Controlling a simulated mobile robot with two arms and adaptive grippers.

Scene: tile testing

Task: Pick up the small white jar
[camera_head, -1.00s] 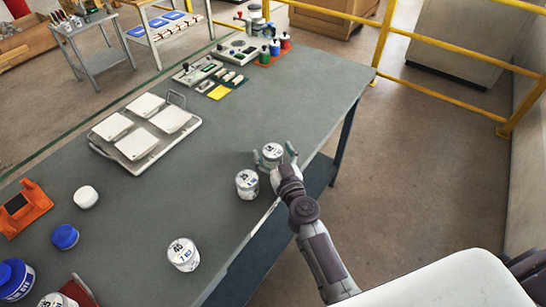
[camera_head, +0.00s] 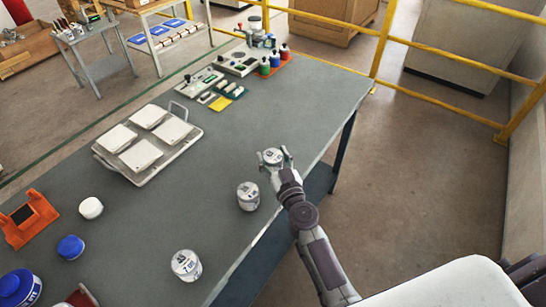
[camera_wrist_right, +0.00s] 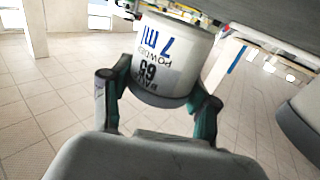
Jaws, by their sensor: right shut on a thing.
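A small white jar (camera_head: 272,157) with dark and blue lettering is between the fingers of my right gripper (camera_head: 274,160), near the right edge of the grey table. In the right wrist view the jar (camera_wrist_right: 165,62) fills the space between the two green-padded fingers (camera_wrist_right: 160,105), which are shut on its sides. In the head view the fingers hide part of its side. A gap below the jar is hard to judge. My left gripper is out of view.
Similar white jars stand nearby on the table (camera_head: 215,150), one close (camera_head: 248,197) and one nearer (camera_head: 186,265). A tray (camera_head: 101,158) with white tiles lies left. Blue-lidded jars, a white lid and an orange stand are at far left. A yellow railing (camera_head: 440,50) runs behind.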

